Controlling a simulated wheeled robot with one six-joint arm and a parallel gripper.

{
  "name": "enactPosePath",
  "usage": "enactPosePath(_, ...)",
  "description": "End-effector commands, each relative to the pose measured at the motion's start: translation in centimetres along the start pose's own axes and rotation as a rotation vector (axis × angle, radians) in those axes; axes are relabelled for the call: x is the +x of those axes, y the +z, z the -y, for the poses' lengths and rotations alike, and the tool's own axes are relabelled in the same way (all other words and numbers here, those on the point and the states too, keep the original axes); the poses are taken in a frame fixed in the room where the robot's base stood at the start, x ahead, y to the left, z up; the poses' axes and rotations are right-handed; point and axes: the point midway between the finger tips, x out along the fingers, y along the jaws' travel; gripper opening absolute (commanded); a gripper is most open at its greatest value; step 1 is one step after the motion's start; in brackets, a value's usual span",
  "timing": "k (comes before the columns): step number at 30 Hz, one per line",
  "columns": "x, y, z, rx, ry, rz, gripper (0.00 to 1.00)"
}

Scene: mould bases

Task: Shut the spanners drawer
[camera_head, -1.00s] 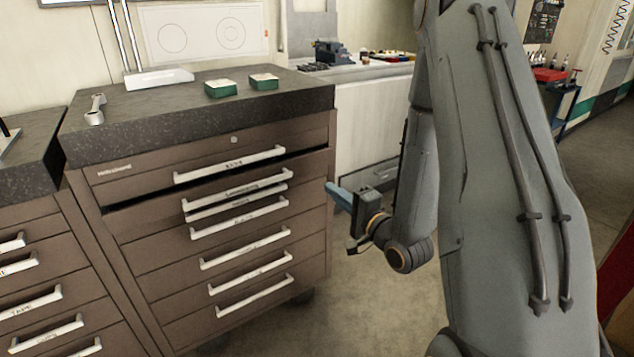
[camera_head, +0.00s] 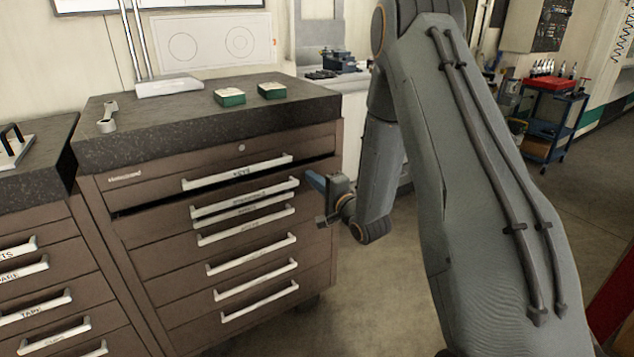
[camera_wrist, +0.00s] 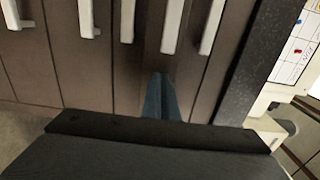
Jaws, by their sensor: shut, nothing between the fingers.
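The brown drawer cabinet has one drawer standing out, the second from the top. A dark gap shows above its front (camera_head: 160,207), and its white handle (camera_head: 245,196) sits close above the handle below it. Its label is too blurred to read surely. My gripper (camera_head: 312,180) has blue fingers, shut and empty, at the right end of this drawer's front.
The top drawer (camera_head: 135,185) and the lower drawers look shut. Another cabinet (camera_head: 35,245) stands at the left. The floor right of the cabinet is clear.

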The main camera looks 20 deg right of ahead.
Motion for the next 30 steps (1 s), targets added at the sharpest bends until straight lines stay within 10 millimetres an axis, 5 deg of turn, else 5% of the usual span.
enactPosePath(10,0.3,0.0,0.0,-0.001,-0.001,0.001,0.0)
enactPosePath(19,4.5,0.0,-0.1,-0.001,-0.001,0.001,0.0)
enactPosePath(30,4.6,0.1,0.2,-0.001,-0.003,0.002,0.0)
